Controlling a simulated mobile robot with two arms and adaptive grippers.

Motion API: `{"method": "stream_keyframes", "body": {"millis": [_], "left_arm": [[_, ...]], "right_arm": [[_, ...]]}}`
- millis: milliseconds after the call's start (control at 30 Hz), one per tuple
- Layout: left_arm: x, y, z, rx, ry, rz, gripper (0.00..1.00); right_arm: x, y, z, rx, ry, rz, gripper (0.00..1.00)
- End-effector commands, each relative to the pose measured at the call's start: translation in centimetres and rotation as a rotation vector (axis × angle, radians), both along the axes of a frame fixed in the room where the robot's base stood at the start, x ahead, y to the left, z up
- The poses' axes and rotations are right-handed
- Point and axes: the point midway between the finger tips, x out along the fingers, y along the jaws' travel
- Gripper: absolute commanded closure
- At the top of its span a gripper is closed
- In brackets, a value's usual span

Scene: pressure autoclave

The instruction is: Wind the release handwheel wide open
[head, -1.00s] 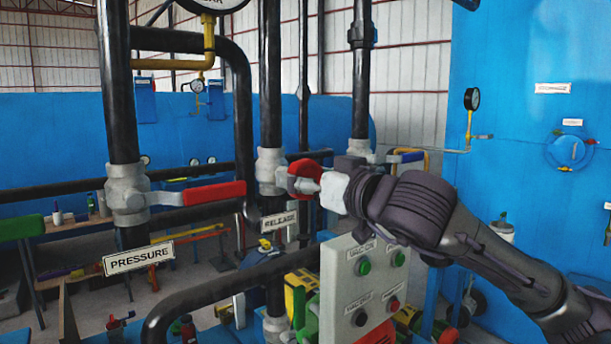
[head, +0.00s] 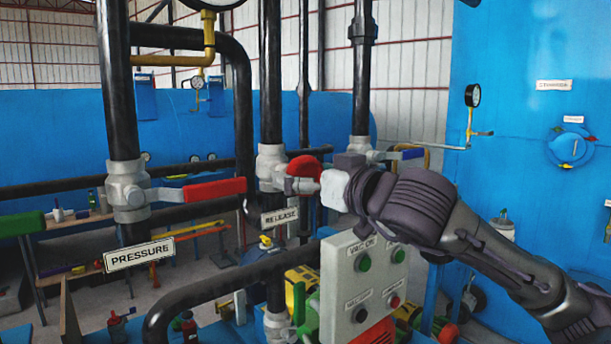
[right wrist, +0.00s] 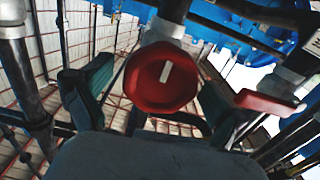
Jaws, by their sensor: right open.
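The red release handwheel (head: 305,166) sits on a grey valve body on a black vertical pipe, above the RELEASE label (head: 280,216). My right gripper (head: 298,184) is at the handwheel, its fingers partly covering the wheel in the head view. In the right wrist view the round red handwheel (right wrist: 163,77) with a white bar mark lies between the two spread fingers of my right gripper (right wrist: 153,88). The fingers are open, with gaps seen on both sides of the wheel. My left gripper is not in view.
A red lever (head: 214,190) on the PRESSURE pipe valve (head: 128,191) stands to the left. A grey button panel (head: 362,285) stands below my right wrist. A blue vessel wall (head: 535,60) stands at the right.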

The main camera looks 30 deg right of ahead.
Motion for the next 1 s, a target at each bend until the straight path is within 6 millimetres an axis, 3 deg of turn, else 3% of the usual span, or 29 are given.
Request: {"method": "stream_keyframes", "body": {"millis": [233, 600, 1000], "left_arm": [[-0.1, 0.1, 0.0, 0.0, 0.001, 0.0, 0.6], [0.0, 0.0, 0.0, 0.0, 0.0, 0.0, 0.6], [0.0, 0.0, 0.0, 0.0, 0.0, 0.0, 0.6]], "right_arm": [[-1.1, -0.3, 0.1, -0.001, -0.002, -0.004, 0.04], [-6.6, -0.7, 0.1, -0.008, -0.001, -0.007, 0.04], [-11.1, -0.9, 0.1, -0.005, -0.001, -0.003, 0.04]]}}
